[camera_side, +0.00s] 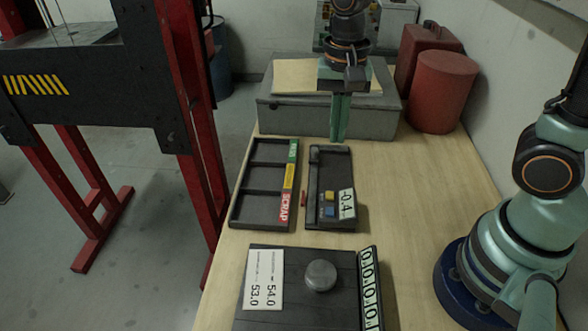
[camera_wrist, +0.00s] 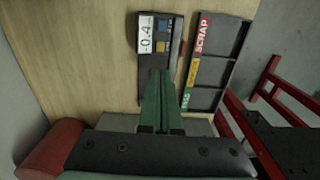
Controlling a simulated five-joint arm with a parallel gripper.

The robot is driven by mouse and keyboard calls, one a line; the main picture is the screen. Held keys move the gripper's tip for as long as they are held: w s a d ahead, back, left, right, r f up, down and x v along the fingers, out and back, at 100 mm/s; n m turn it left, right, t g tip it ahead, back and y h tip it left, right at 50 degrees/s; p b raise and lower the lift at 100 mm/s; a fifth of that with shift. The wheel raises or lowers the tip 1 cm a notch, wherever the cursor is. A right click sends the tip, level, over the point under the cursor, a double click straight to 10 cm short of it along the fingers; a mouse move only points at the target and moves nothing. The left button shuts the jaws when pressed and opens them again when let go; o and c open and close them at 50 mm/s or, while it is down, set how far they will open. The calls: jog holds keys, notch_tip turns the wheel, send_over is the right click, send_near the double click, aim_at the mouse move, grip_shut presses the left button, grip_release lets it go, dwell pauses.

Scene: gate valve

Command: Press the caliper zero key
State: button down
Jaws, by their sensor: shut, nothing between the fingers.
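The caliper (camera_side: 320,170) is a dark flat unit on the wooden bench, with a display (camera_side: 346,204) reading -0.4. Beside the display are a yellow key (camera_side: 329,197) and a blue key (camera_side: 329,212); no readable label shows which is the zero key. The wrist view also shows the display (camera_wrist: 146,34) and the keys, uncovered. My gripper (camera_side: 338,138) points down, shut and empty, its green fingers at the far end of the caliper. In the wrist view the fingertips (camera_wrist: 159,71) overlap the caliper's near end, short of the keys. Contact cannot be told.
A sorting tray (camera_side: 236,210) with a red SCRAP label lies left of the caliper. A grey case (camera_side: 285,118) stands behind, with a red canister (camera_side: 442,92) to its right. A dark scale-like plate (camera_side: 290,270) with a round knob lies in front. Bench right of the caliper is clear.

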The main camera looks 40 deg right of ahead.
aim_at(332, 195)
notch_tip(332, 195, down, 14)
dwell(0.8)
jog(key=shift+f, duration=0.1)
jog(key=shift+s+f, duration=0.1)
jog(key=shift+f, duration=0.85)
notch_tip(332, 195, up, 15)
jog(key=shift+w, duration=0.25)
jog(key=shift+r, duration=0.1)
dwell(0.6)
